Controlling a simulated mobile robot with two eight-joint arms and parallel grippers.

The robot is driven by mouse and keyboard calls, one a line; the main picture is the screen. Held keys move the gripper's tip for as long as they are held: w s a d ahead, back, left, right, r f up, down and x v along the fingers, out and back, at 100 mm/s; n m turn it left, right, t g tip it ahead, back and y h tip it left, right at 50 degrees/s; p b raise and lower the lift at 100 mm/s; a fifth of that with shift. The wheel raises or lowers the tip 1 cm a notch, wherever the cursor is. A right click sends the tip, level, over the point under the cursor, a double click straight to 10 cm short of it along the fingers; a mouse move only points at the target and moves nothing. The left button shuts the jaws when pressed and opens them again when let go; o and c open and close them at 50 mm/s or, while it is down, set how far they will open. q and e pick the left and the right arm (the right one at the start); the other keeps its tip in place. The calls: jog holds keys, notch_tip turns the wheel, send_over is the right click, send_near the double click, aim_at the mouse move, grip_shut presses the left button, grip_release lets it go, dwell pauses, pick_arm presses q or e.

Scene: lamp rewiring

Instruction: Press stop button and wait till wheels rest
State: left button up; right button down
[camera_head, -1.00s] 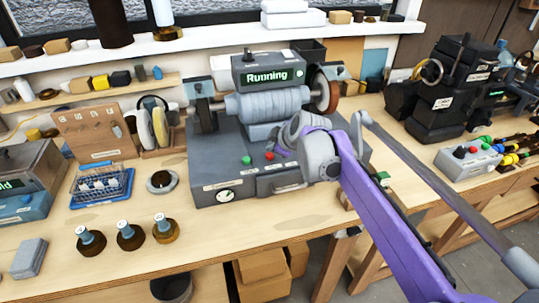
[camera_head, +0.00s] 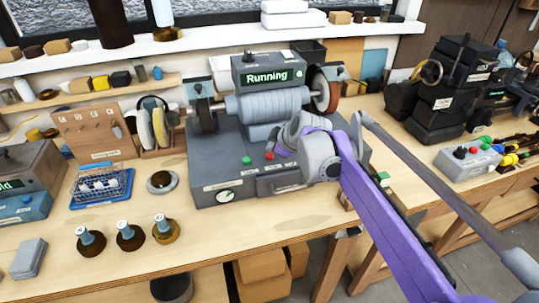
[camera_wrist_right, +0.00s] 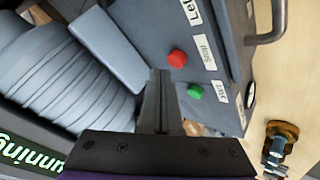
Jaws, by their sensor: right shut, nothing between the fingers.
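The grinding machine (camera_head: 210,168) stands on the bench with a lit green "Running" sign (camera_head: 267,77). A dark wheel (camera_head: 205,115) is at its left end and a brown wheel (camera_head: 326,93) at its right. The red stop button (camera_head: 268,155) and green start button (camera_head: 246,160) are on its front. In the right wrist view, the red button (camera_wrist_right: 177,59) and green button (camera_wrist_right: 195,91) lie just beyond my right gripper (camera_wrist_right: 162,75), which is shut and empty. Contact with the red button is not visible. My left gripper is not in view.
Several amber bottles (camera_head: 130,236) stand at the front left of the bench. A wire basket (camera_head: 101,187) and a round dish (camera_head: 162,182) lie left of the machine. A control box (camera_head: 468,160) is on the right bench. Bare wood lies before the machine.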

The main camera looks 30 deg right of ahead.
aim_at(272, 157)
jog(key=shift+f, duration=0.2)
dwell(0.5)
jog(key=shift+f, duration=0.25)
jog(key=shift+f, duration=0.45)
dwell(0.6)
jog(key=shift+r, duration=0.1)
jog(key=shift+r+p, duration=0.7)
jog(key=shift+r, duration=0.1)
jog(key=shift+r+p, duration=0.4)
jog(key=shift+r, duration=0.1)
notch_tip(272, 157, up, 4)
jog(key=p, duration=0.3)
